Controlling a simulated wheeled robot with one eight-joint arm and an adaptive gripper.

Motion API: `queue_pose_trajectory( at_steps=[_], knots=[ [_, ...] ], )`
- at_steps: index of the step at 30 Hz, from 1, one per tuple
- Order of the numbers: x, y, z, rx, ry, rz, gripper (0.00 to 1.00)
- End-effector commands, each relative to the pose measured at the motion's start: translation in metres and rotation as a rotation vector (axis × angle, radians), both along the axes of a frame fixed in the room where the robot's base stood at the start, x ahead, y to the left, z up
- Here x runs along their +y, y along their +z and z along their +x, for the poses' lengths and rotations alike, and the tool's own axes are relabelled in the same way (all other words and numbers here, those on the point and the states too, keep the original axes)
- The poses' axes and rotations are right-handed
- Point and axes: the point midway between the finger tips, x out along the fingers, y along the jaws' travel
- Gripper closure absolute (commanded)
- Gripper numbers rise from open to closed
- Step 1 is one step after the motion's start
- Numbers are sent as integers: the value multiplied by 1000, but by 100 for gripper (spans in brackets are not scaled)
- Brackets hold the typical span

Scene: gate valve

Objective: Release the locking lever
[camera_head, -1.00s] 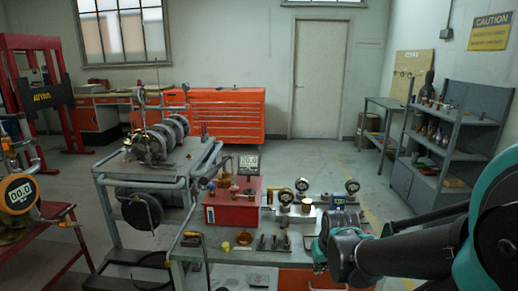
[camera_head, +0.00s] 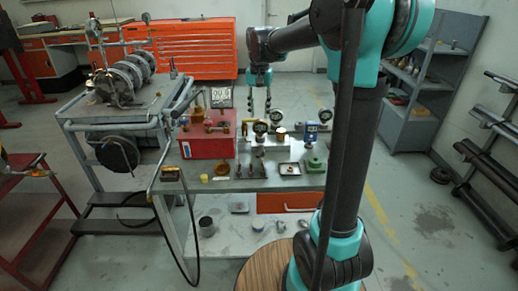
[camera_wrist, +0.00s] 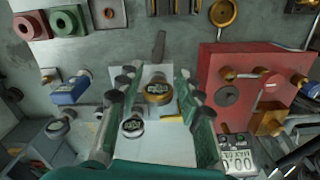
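My gripper (camera_head: 260,108) is above the bench, over the white block (camera_head: 272,150) that carries small gauges. Its two dark fingers stand apart with nothing between them, and they show at either side in the wrist view (camera_wrist: 158,82). Below them in the wrist view are a brass-rimmed round fitting (camera_wrist: 158,93) and a dial gauge (camera_wrist: 133,125). A narrow dark grey bar (camera_wrist: 158,47) sticks out past the white block, apart from the fingers. It looks like a lever, but I cannot tell whether it is the locking lever.
A red box (camera_head: 205,142) with brass fittings and a display (camera_head: 221,97) stands left of the white block. A blue gauge (camera_head: 311,130) and green ring part (camera_head: 313,164) are to the right. A cart with a flanged valve (camera_head: 118,85) stands left.

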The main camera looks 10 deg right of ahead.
Motion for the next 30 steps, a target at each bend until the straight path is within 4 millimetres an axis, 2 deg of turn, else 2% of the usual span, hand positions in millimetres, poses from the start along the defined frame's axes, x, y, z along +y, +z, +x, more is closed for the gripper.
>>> queue_pose_trajectory(
  at_steps=[4, 8, 24, 30],
  knots=[
    [1, -6, 2, 6, -5, -1, 64],
    [1, -25, 2, 4, -4, -1, 64],
    [1, -131, 2, 3, -3, -1, 64],
    [1, -159, 2, 3, -3, -1, 64]
  ],
)
